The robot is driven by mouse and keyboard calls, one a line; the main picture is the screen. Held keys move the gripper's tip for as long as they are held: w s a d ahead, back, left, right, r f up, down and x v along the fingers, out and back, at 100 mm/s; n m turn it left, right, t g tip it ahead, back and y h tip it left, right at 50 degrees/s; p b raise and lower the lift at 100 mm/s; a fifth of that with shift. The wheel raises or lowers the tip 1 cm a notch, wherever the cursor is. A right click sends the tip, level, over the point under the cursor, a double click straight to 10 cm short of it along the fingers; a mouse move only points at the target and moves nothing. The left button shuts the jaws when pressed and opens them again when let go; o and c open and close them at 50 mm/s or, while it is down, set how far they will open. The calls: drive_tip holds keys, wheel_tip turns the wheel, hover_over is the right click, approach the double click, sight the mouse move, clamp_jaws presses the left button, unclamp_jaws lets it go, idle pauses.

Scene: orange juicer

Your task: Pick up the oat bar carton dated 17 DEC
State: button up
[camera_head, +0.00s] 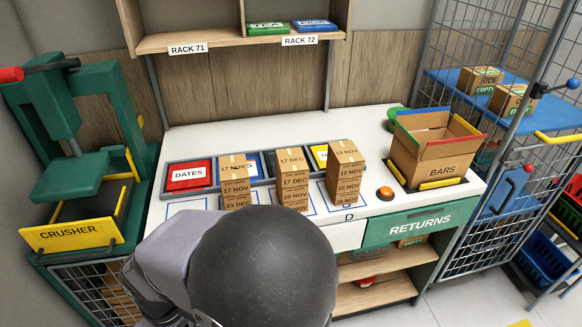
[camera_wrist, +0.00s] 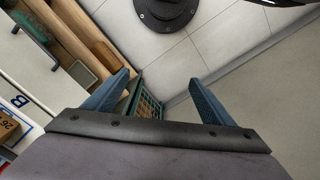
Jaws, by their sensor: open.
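The green crusher (camera_head: 85,190) stands left. A rack shelf (camera_head: 200,40) hangs above the stacks. A wire cage (camera_head: 470,75) is at right. The wrist view shows a carton corner (camera_wrist: 8,125).

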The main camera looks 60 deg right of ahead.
sight(289, 155)
drive_tip(key=shift+o, duration=0.3)
idle(0.4)
